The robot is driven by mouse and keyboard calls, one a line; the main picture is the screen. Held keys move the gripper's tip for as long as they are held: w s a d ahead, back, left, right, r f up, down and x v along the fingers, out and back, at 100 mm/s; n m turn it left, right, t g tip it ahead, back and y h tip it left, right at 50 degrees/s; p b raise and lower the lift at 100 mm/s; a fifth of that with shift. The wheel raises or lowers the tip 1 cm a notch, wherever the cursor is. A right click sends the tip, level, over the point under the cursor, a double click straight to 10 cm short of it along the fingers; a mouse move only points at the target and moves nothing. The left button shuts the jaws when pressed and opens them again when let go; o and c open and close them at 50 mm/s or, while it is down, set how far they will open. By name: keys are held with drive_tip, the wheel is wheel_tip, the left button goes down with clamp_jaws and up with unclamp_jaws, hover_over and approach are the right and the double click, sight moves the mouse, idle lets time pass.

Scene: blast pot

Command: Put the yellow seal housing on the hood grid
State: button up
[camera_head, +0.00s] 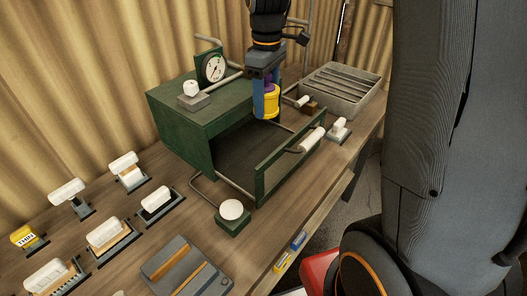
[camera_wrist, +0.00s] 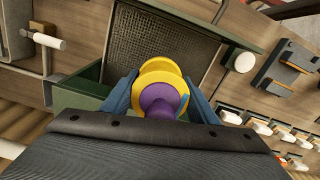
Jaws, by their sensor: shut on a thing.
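My gripper (camera_head: 266,110) is shut on the yellow seal housing (camera_head: 268,102), a flanged yellow piece with a purple part on its gripper side. In the wrist view the housing (camera_wrist: 160,68) sits between the two blue fingers. It is held in the air in front of the open green hood (camera_head: 185,117), at about the height of its top. A dark mesh panel in a green frame (camera_wrist: 165,42) shows beyond the housing in the wrist view. The housing and fingers cover part of this panel. I cannot tell the gap between them.
A green-framed panel with a white handle (camera_head: 312,140) stands at the hood's front. A gauge (camera_head: 214,67) is on the hood top. A white button (camera_head: 231,210) sits before it. A ribbed grey tray (camera_head: 345,85) lies behind right. Several white-handled fixtures (camera_head: 107,232) occupy the left bench.

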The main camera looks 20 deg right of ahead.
drive_tip(key=shift+w+f, duration=0.25)
drive_tip(key=shift+f, duration=0.15)
drive_tip(key=shift+s+f+b, duration=0.2)
drive_tip(key=shift+f+b, duration=0.2)
drive_tip(key=shift+f, duration=0.1)
drive_tip(key=shift+f+p, duration=0.4)
drive_tip(key=shift+f, duration=7.25)
drive_tip(key=shift+f, duration=0.1)
drive_tip(key=o, duration=1.1)
drive_tip(key=shift+c, duration=0.2)
drive_tip(key=shift+o, duration=0.2)
